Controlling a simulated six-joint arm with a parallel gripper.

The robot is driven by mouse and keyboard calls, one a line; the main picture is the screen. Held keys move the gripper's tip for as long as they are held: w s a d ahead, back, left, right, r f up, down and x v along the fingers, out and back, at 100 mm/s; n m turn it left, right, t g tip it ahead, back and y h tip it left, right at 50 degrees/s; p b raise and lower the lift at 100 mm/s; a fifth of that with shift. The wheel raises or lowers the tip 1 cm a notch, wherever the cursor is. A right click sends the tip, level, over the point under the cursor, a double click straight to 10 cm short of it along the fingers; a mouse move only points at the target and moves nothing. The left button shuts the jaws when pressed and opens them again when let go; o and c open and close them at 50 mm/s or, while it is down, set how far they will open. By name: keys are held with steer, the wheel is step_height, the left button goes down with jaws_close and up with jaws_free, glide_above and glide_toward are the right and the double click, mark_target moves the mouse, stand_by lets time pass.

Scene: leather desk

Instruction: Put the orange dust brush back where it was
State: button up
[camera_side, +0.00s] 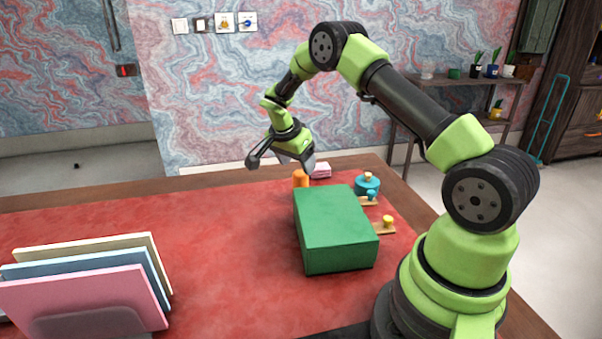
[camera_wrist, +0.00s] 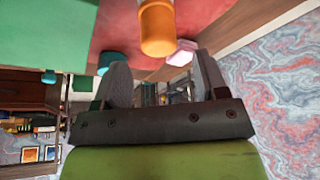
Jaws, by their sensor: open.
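An orange cylinder (camera_side: 300,179), the only orange thing I see on the desk, stands behind the green box (camera_side: 335,225) in the side view; its lower part is hidden there. It also shows at the top middle of the wrist view (camera_wrist: 157,28). No bristles are visible, so I cannot confirm that it is the dust brush. My gripper (camera_side: 282,160) is open and empty, above the far part of the desk near the orange cylinder. In the wrist view my gripper's two grey fingers (camera_wrist: 161,85) are spread apart with nothing between them.
A pink block (camera_side: 320,170) lies beside the orange cylinder. A teal pot (camera_side: 367,186) and small wooden pieces with a yellow peg (camera_side: 387,223) sit right of the box. Upright folders (camera_side: 90,285) stand front left. The red desk's (camera_side: 210,240) middle is clear.

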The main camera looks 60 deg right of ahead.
steer(key=s+a+r+n+t+y, duration=0.15)
steer(key=s+a+r+n, duration=0.25)
steer(key=a+r, duration=0.45)
steer(key=s+a+r+n+t+y, duration=0.1)
steer(key=s+a+r+n+t, duration=0.4)
steer(key=r, duration=0.7)
steer(key=s+a+r+n+t+y, duration=0.1)
steer(key=s+a+n+y, duration=0.3)
steer(key=s+a, duration=0.6)
steer(key=s+n, duration=0.2)
steer(key=s, duration=0.1)
steer(key=shift+r, duration=0.35)
